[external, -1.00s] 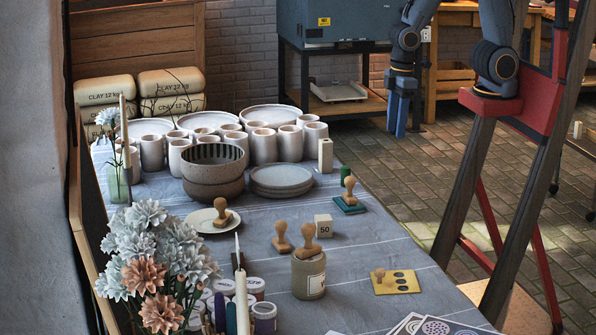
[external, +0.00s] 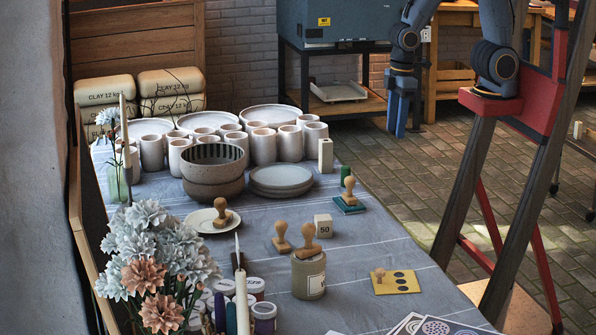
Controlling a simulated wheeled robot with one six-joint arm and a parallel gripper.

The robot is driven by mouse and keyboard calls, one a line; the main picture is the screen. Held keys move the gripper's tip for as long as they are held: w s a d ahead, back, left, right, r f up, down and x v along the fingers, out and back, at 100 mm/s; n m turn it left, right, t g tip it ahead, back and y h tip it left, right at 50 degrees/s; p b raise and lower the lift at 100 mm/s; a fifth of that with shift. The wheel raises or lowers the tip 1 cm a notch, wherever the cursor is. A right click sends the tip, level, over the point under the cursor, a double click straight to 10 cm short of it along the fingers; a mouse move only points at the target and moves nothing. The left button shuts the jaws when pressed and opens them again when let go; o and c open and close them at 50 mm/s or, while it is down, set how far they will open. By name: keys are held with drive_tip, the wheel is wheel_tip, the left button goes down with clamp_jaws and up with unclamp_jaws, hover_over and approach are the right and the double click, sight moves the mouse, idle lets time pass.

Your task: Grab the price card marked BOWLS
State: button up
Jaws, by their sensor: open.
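No card with readable BOWLS lettering shows in the external view. A cream upright block (external: 325,155) stands right of the bowls and cups, with no lettering that I can read. A small cream cube marked 50 (external: 324,227) sits mid-table. Two stacked grey bowls (external: 212,172) stand left of a stack of plates (external: 281,180). My gripper (external: 397,130) is open and empty, hanging fingers down beyond the table's right edge, well apart from everything on the table.
Wooden stamps (external: 282,238) stand around the table, one on a green pad (external: 349,204). A pot (external: 308,275) and a yellow card with dark dots (external: 396,282) are near the front. Flowers (external: 155,260) and paint jars crowd the front left. The blue-striped cloth between is partly clear.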

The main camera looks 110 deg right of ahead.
drive_tip(key=c, duration=0.4)
drive_tip(key=shift+c, duration=0.2)
